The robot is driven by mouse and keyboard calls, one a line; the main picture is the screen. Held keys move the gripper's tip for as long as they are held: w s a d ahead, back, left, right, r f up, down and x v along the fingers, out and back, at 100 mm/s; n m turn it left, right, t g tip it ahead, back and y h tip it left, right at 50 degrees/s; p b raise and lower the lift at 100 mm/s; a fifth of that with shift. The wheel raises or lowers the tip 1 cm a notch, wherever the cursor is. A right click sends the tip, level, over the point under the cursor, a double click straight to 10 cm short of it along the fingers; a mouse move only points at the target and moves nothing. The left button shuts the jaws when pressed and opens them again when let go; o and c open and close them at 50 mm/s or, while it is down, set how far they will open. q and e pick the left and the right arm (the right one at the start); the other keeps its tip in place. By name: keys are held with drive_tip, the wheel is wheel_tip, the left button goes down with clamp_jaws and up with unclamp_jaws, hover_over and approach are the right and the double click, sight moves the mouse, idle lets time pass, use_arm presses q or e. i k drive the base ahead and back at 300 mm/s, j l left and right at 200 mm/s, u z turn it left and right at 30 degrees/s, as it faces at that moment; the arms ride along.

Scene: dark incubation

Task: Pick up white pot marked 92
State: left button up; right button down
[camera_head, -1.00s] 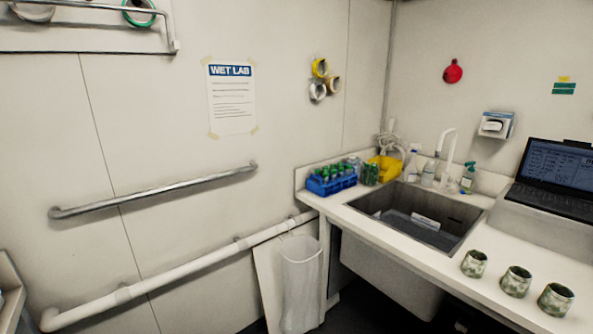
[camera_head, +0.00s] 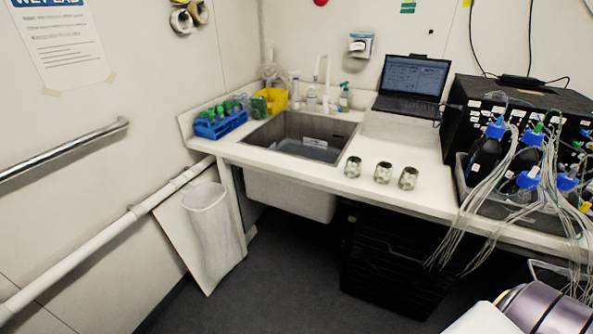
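Three small pots, mottled green and whitish, stand upright in a row on the white counter (camera_head: 330,184), right of the sink. They are the left pot (camera_head: 353,167), the middle pot (camera_head: 383,172) and the right pot (camera_head: 408,178). No number is readable on any of them at this size, and no plain white pot shows, so I cannot tell which is marked 92. Neither of my grippers is in view.
A sink (camera_head: 298,136) is set in the counter, with a blue tube rack (camera_head: 220,124) to its left. A laptop (camera_head: 412,85) stands behind the pots. Bottles (camera_head: 484,155) with trailing tubes crowd the right. Black crates (camera_head: 395,270) stand below; dark floor (camera_head: 255,290) is open in front.

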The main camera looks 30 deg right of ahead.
sight(409, 176)
drive_tip(key=z, duration=1.8)
